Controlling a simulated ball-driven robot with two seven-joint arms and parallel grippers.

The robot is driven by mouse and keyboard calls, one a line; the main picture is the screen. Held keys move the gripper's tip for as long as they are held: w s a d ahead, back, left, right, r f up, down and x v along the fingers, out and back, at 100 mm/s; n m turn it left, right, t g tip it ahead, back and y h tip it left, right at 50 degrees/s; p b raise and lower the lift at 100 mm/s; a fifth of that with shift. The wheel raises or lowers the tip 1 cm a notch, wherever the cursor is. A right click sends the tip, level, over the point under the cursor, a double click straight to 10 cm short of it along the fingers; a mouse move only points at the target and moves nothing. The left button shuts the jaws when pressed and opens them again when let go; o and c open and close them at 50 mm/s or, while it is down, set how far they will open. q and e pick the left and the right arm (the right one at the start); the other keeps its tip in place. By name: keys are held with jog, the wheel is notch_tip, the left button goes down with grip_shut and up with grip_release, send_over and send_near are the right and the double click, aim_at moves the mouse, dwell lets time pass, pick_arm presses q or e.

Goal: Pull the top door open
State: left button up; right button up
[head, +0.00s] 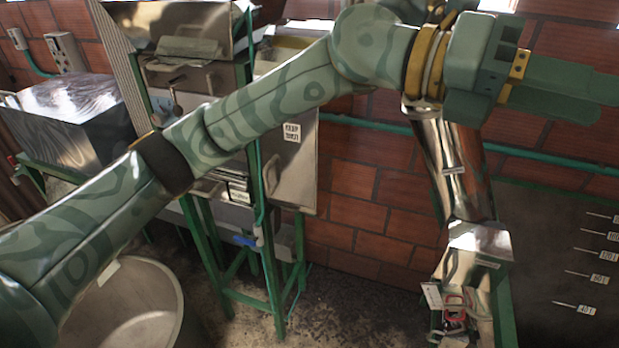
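My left arm crosses the view from the lower left to the upper right. My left gripper (598,97) is at the upper right edge, in front of the brick wall. Its two fingers point right and overlap in this view, so their gap cannot be judged; nothing shows between them. The steel elevator tube (455,170) stands below and behind the gripper's wrist, with a steel box (478,243) at its foot. The tube's upper end is mostly hidden by my arm. No door is clearly recognisable as the top door. My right gripper is not in view.
A steel machine (178,28) on a green frame (268,288) stands behind my arm. A round grey tub (135,305) is at the lower left. A dark tank panel (545,265) with level marks is at the right. Some floor shows bare between frame and tube.

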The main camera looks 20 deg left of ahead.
pick_arm(q)
jog(key=w+a+f+n+t, duration=0.2)
jog(key=w+a+n+t, duration=0.35)
jog(key=n+t, duration=0.65)
jog(key=w+a+f+n+t, duration=0.35)
jog(key=a+n+t, duration=0.35)
jog(key=n+t, duration=0.45)
jog(key=w+a+f+n+y, duration=0.1)
jog(key=a+f+n+y, duration=0.6)
jog(key=f+y, duration=0.1)
jog(key=w+a+f+n+y, duration=0.1)
jog(key=a+f+n+y, duration=0.6)
jog(key=f, duration=0.4)
jog(key=shift+w+y+b, duration=0.15)
jog(key=shift+y+b, duration=0.15)
jog(key=shift+y, duration=0.2)
jog(key=shift+d, duration=0.1)
